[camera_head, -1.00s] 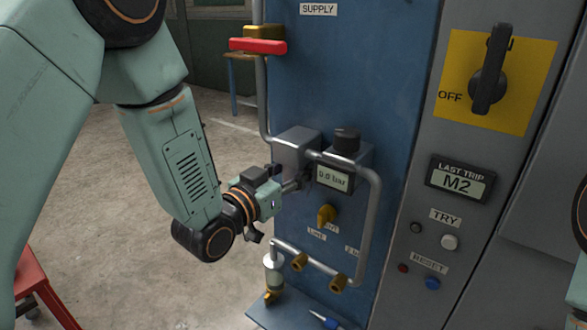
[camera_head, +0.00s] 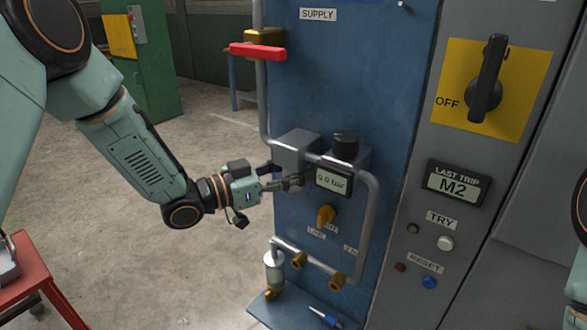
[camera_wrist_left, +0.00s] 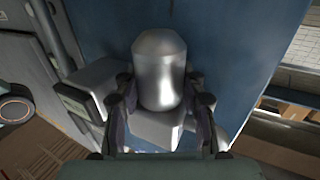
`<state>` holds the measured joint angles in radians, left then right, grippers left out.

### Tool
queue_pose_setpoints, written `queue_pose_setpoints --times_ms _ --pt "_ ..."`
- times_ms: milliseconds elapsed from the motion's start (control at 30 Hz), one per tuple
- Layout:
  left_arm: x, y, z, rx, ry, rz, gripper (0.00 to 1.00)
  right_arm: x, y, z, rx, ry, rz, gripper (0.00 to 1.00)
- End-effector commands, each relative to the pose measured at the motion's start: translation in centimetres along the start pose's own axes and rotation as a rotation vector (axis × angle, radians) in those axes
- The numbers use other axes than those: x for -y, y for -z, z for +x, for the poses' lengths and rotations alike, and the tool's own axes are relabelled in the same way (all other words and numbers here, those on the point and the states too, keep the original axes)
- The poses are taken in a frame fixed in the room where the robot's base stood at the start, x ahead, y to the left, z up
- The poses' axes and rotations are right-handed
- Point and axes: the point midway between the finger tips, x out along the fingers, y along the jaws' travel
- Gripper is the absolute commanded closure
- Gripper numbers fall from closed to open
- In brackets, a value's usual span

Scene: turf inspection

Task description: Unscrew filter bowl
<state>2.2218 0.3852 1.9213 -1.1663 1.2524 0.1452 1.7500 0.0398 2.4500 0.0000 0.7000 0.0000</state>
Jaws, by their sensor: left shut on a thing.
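The filter is a grey block (camera_head: 297,148) on the pipe of the blue panel, left of a display reading about 0.0 bar. My left gripper (camera_head: 291,182) is just below this block, with its fingers pointing right. In the left wrist view, a rounded silver metal bowl (camera_wrist_left: 160,70) sits between the two fingers (camera_wrist_left: 160,100), which are shut on it. A grey block (camera_wrist_left: 158,130) lies in line with the bowl. I cannot tell whether threads are still engaged. The fingers mostly hide the bowl in the head view. My right gripper is out of view.
A red-handled valve (camera_head: 257,50) is above on the supply pipe. A small shelf (camera_head: 275,312) holds a blue-handled tool (camera_head: 325,318). Floor left of the panel is open; a red cart (camera_head: 35,285) stands lower left.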

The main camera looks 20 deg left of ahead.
Motion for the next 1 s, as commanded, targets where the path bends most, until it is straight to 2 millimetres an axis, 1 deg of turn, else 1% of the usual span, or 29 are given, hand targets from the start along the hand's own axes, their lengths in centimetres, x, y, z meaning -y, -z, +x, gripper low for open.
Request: queue_pose_setpoints --times_ms 167,267,500,733,833,1000 --pt "0.1 0.1 0.1 -0.003 -0.002 0.003 0.95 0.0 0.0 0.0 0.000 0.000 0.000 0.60" --pt "0.2 0.2 0.1 -0.007 -0.045 0.005 0.95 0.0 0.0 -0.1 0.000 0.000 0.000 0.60" --pt "0.3 0.1 0.1 -0.003 -0.228 0.007 0.95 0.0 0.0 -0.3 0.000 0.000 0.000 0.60" --pt "0.2 0.0 0.1 -0.005 -0.410 0.007 0.95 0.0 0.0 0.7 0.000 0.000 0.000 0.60" --pt "0.1 0.0 0.1 -0.002 -0.444 0.004 0.95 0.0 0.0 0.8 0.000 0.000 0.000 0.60" --pt "0.1 0.1 0.1 -0.002 -0.449 0.003 0.95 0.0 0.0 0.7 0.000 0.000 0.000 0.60"
